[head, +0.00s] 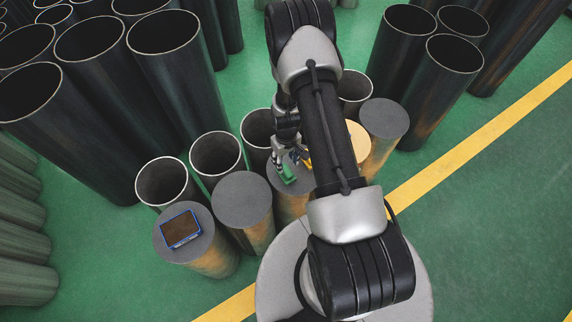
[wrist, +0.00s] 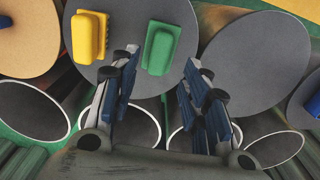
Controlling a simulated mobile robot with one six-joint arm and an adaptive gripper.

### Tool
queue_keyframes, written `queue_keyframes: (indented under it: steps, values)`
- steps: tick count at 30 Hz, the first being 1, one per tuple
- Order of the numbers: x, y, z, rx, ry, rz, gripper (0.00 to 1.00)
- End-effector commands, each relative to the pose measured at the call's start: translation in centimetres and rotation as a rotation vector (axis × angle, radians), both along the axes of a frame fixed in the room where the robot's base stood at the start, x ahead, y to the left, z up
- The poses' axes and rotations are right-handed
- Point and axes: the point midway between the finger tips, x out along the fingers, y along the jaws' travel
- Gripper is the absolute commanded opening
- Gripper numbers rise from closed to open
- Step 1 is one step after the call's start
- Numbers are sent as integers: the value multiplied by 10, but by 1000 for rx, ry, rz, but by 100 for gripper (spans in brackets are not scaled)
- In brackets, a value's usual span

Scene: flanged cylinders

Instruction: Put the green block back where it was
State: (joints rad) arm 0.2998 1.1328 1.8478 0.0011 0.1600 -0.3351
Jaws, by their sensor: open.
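The green block (wrist: 161,46) rests on a grey round cylinder top (wrist: 125,15), beside a yellow block (wrist: 90,36) standing to its left in the wrist view. In the head view the green block (head: 288,175) shows at my gripper, and its cylinder is partly hidden by my arm. My gripper (wrist: 157,66) is open, its two fingers apart and empty. In the wrist view the fingertips reach toward the green block from below, one near each side. Whether they touch it cannot be told.
An empty grey-topped cylinder (head: 243,200) stands to the left, then one bearing a blue-rimmed brown tray (head: 182,230). A tan-topped cylinder (head: 357,138) and another grey-topped one (head: 384,118) stand right. Open dark tubes (head: 217,153) stand close behind. Green floor lies clear at right.

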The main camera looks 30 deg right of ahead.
Motion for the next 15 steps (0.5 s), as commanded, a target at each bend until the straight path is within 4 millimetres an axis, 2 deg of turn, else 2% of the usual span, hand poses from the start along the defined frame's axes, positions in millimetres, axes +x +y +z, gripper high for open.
queue_keyframes:
  steps: [1,3,11,14,15]
  values:
    - [1,0,14,-1,-1,0,42]
    - [0,0,26,0,-1,0,42]
    - [2,1,54,-1,-3,0,42]
    - [11,3,82,-7,-23,1,42]
    - [15,5,99,-10,-34,0,42]
